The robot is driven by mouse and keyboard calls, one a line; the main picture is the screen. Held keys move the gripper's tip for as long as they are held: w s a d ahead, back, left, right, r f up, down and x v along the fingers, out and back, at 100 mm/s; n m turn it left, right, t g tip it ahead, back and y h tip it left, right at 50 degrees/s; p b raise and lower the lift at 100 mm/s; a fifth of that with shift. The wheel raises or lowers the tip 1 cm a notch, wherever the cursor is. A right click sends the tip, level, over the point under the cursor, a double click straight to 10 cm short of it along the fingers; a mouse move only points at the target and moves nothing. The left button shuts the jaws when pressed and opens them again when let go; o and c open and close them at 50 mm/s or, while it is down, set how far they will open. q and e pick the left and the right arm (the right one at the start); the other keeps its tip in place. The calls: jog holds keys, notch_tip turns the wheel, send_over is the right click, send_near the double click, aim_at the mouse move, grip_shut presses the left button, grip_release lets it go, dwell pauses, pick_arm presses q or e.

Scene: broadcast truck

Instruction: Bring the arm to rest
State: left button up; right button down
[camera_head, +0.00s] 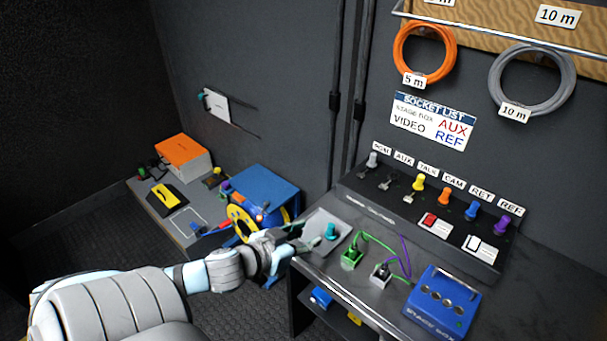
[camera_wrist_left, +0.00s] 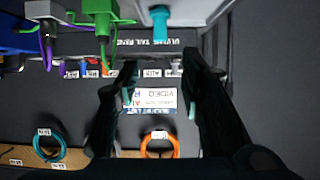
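My left arm comes in from the lower left in the head view and reaches out to the front left edge of the console. My left gripper (camera_head: 300,240) is beside a grey plate (camera_head: 325,231) that carries a teal plug (camera_head: 331,231). In the left wrist view the two dark fingers of the left gripper (camera_wrist_left: 160,63) stand apart with nothing held between them. The teal plug also shows at the top of that view (camera_wrist_left: 160,22), beyond the fingertips. My right gripper is in neither view.
A green connector (camera_head: 352,257), a grey connector (camera_head: 381,275) and a blue stage box (camera_head: 442,301) stand on the console to the right. A lower bench with an orange box (camera_head: 183,155) and a blue case (camera_head: 265,190) lies behind left. Orange (camera_head: 424,53) and grey (camera_head: 532,80) cable coils hang above.

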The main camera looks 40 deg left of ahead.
pick_arm(q)
jog(key=shift+f, duration=0.1)
dwell(0.4)
jog(key=s+d+f+m+g, duration=0.1)
jog(key=s+d+f+g, duration=0.4)
jog(key=s, duration=0.4)
jog(key=s+d+f+g, duration=0.4)
jog(key=s+d+f, duration=0.2)
jog(key=s, duration=0.3)
jog(key=s+a+f+g, duration=0.1)
jog(key=a+f, duration=0.1)
jog(key=f, duration=0.9)
jog(key=s+a+f+g, duration=0.1)
jog(key=f, duration=1)
jog(key=s+f, duration=1)
jog(key=s, duration=0.3)
jog(key=shift+a+g+y, duration=0.3)
jog(key=shift+a, duration=0.05)
